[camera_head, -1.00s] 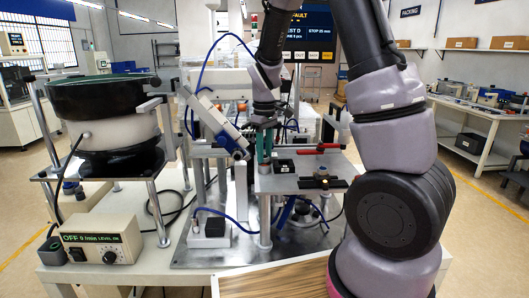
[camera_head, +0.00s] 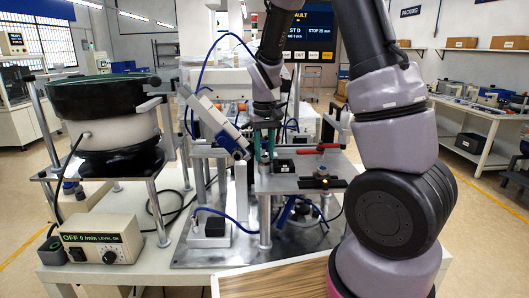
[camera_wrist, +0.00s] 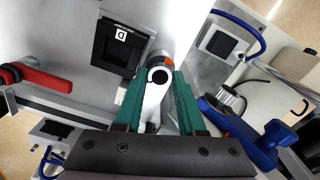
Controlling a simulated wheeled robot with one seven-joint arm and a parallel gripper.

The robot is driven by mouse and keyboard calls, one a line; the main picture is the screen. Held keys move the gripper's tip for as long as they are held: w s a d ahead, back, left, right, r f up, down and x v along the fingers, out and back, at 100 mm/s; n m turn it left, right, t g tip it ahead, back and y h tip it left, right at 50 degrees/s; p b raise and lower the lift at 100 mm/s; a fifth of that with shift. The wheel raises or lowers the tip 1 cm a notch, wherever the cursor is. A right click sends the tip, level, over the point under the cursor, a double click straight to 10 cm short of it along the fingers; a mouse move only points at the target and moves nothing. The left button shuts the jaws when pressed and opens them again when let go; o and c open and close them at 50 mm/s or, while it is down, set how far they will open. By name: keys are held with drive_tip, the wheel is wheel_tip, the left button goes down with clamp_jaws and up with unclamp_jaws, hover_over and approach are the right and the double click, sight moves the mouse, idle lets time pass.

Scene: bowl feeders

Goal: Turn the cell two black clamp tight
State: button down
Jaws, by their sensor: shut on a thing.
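My gripper (camera_head: 264,157) points down at the left part of the raised metal plate (camera_head: 286,184). In the wrist view its two green fingers (camera_wrist: 160,95) are shut on a pale grey part (camera_wrist: 155,103) with a round, dark-holed end. An orange mark shows beside that end. A black clamp handle (camera_head: 322,183) lies at the plate's front right, apart from my gripper. I cannot clearly make it out in the wrist view, nor tell how tight it is.
A red-handled clamp (camera_head: 320,148) stands behind, also left in the wrist view (camera_wrist: 35,77). A blue-and-white cylinder (camera_head: 218,122) slants nearby. The bowl feeder (camera_head: 105,100) stands left.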

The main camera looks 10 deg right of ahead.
sight(265, 156)
drive_tip(key=m, duration=0.5)
drive_tip(key=shift+m, duration=0.3)
drive_tip(key=shift+r+m, duration=0.1)
drive_tip(key=shift+m, duration=2)
drive_tip(key=c, duration=0.5)
unclamp_jaws()
wheel_tip(265, 156, up, 11)
